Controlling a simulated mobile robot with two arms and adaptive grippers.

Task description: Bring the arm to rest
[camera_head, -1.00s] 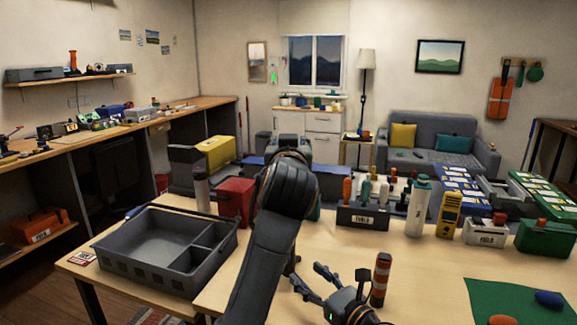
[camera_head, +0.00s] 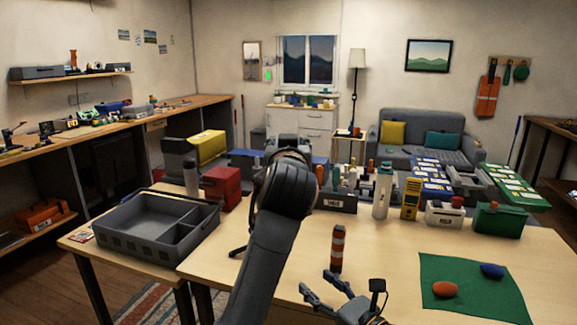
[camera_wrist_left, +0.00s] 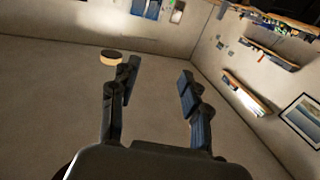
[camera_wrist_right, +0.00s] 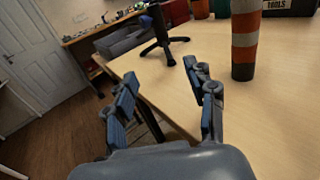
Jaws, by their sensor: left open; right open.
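My right gripper (camera_head: 318,283) is open and empty over the near part of the wooden table (camera_head: 400,260). It also shows in the right wrist view (camera_wrist_right: 162,76), with nothing between its fingers. An orange and white striped cylinder (camera_head: 337,248) stands upright on the table just beyond it, apart from the fingers. The cylinder also shows at the top right of the right wrist view (camera_wrist_right: 245,40). My left gripper (camera_wrist_left: 157,74) is open and empty in the left wrist view, against bare room surfaces. In the head view a dark arm link of mine rises through the centre, and the left fingers do not show.
A grey divided tray (camera_head: 150,253) stands at the table's left end. A green mat (camera_head: 470,292) with an orange and a blue item lies front right. A tool holder (camera_head: 336,203), a white bottle (camera_head: 382,192) and a green box (camera_head: 498,220) line the back edge.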

